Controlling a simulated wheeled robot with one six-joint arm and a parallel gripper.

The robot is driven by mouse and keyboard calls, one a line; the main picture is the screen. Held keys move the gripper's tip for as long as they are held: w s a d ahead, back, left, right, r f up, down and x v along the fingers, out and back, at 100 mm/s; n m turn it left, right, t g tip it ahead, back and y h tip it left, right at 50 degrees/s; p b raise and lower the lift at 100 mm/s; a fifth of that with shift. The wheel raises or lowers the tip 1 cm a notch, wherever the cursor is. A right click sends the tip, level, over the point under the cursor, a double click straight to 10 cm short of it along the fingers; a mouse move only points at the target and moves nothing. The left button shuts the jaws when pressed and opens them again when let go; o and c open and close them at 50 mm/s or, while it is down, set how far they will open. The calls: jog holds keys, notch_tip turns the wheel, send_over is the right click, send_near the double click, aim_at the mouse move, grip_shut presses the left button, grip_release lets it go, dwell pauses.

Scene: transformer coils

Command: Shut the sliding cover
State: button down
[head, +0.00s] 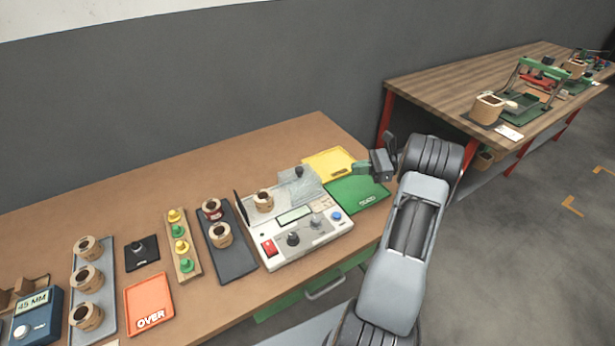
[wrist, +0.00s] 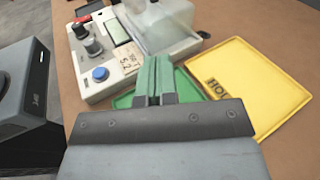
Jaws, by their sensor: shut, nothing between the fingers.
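The sliding cover (head: 300,190) is a clear box with a dark knob on top. It sits at the right back part of the white tester (head: 322,232), to the right of a brown coil (head: 263,201), which stands uncovered on the tester. In the wrist view the clear cover (wrist: 165,28) shows at the top, beyond my fingers. My gripper (head: 362,168) has green fingers and is shut and empty, to the right of the cover and apart from it. The fingers also show in the wrist view (wrist: 155,72).
A green tray (head: 357,196) lies below my gripper and a yellow tray (head: 328,162) behind it. A dark upright panel (head: 241,208) stands at the tester's left end. A dark tray (head: 232,258) with coils lies further left. Knobs and a blue button (head: 336,215) are on the tester's front.

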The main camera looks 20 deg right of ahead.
aim_at(312, 175)
jog(key=shift+m+y, duration=0.3)
jog(key=shift+y, duration=0.3)
jog(key=x, duration=0.4)
jog(key=r+p+x, duration=0.1)
jog(key=x, duration=0.4)
jog(key=p+x, duration=0.1)
jog(key=x, duration=0.4)
jog(key=shift+s+a+r, duration=0.1)
jog(key=shift+a+r, duration=0.15)
